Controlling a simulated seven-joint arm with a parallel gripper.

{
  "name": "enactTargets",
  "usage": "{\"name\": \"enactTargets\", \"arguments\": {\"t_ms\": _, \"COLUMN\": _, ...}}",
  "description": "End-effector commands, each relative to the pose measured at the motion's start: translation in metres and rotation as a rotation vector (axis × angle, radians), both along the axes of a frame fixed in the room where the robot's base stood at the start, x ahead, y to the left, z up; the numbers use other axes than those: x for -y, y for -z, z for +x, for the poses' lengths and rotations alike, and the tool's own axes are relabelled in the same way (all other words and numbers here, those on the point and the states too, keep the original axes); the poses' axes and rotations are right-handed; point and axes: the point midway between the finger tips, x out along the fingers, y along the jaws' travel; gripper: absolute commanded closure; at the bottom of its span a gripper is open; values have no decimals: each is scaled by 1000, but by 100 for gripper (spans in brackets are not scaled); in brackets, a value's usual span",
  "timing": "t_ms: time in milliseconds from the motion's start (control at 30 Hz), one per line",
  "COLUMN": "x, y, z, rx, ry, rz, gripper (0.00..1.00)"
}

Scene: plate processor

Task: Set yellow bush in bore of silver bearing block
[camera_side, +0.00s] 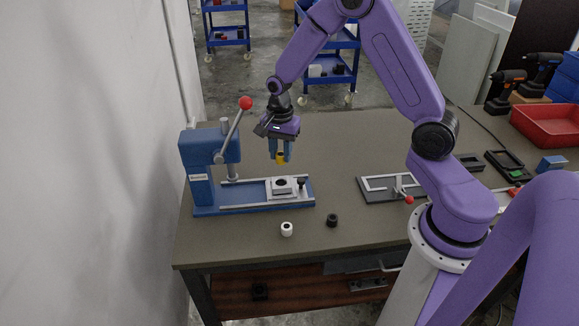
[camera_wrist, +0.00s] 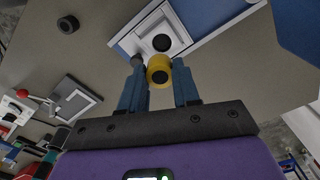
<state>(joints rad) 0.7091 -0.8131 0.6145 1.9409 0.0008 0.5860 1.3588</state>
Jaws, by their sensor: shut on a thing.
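The yellow bush (camera_side: 281,157) is held between the blue fingers of my gripper (camera_side: 280,150), which is shut on it. In the wrist view the yellow bush (camera_wrist: 159,70) sits between the fingertips of my gripper (camera_wrist: 160,80), its dark hole showing. The silver bearing block (camera_side: 284,186) stands on the base of the blue press, with a dark round bore in its top. In the side view the bush is above the block and apart from it. The block (camera_wrist: 178,35) and its bore show just beyond the bush in the wrist view.
The blue lever press (camera_side: 205,165) with a red-knobbed handle stands left of the block. A white bush (camera_side: 287,229) and a black bush (camera_side: 332,220) stand on the table in front. A grey fixture (camera_side: 390,188) lies to the right. A red bin (camera_side: 545,124) is at the far right.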

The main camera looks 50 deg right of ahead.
Motion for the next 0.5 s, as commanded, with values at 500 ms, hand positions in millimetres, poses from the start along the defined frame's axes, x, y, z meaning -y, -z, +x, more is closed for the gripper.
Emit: {"name": "enactTargets", "arguments": {"t_ms": 500, "x": 3, "y": 30, "z": 3, "rx": -2, "ry": 1, "rz": 0, "gripper": 97}}
